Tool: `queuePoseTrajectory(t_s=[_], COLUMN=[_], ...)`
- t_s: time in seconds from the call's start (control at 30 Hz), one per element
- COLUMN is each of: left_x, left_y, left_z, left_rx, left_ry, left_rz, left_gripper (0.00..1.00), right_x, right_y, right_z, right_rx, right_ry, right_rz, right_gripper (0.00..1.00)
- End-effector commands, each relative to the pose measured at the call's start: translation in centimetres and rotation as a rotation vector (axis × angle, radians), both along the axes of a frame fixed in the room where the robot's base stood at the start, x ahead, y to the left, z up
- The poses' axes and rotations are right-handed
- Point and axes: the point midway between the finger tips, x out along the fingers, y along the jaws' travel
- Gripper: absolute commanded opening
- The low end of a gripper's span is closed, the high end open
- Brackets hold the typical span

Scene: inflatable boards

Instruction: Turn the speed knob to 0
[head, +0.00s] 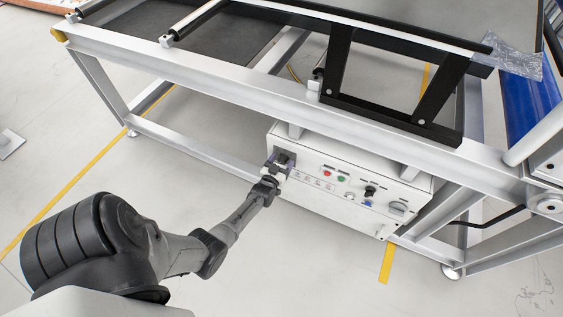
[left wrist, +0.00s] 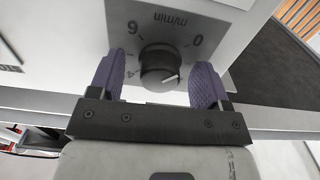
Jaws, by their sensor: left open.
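The speed knob (left wrist: 160,66) is a round black knob with a white pointer line, on a grey dial plate (left wrist: 150,22) marked "m/min" on the white control box. In the left wrist view the print is upside down, with a 0 at the knob's upper right. The pointer line runs towards the lower right, away from the 0. My left gripper (left wrist: 158,84) is open, with one purple finger on each side of the knob and a visible gap to it. In the head view my left gripper (head: 277,165) is at the box's left end and mostly hides the knob.
The control box (head: 325,212) also carries a red button (head: 327,173), a green button (head: 341,178) and a black selector (head: 370,190). It hangs under a metal conveyor frame (head: 230,95), whose beam runs close above. The floor in front is clear.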

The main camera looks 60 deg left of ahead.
Motion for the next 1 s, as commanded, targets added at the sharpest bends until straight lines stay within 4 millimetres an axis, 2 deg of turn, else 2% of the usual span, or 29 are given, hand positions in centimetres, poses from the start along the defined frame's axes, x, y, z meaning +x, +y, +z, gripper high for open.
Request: queuePoseTrajectory(t_s=[0.23,0.37,0.8,1.0], left_x=[-0.1,-1.0,-8.0,-10.2], left_y=[-0.1,-0.8,-5.4,-6.9], left_z=[0.0,0.2,0.2,0.1], left_rx=[0.000,-0.001,-0.001,0.000], left_ry=[0.001,0.002,0.003,0.001], left_rz=[0.000,-0.001,0.000,0.000], left_gripper=[0.71,0.71,0.71,0.71], right_x=[0.0,0.0,0.0,0.0], right_y=[0.1,0.1,-0.1,-0.2], right_z=[0.1,0.8,4.2,4.9], right_rx=[0.005,0.004,-0.003,-0.006], right_ry=[0.000,0.001,0.001,0.000], right_rz=[-0.003,-0.003,0.001,0.004], right_gripper=[0.00,0.00,0.00,0.00])
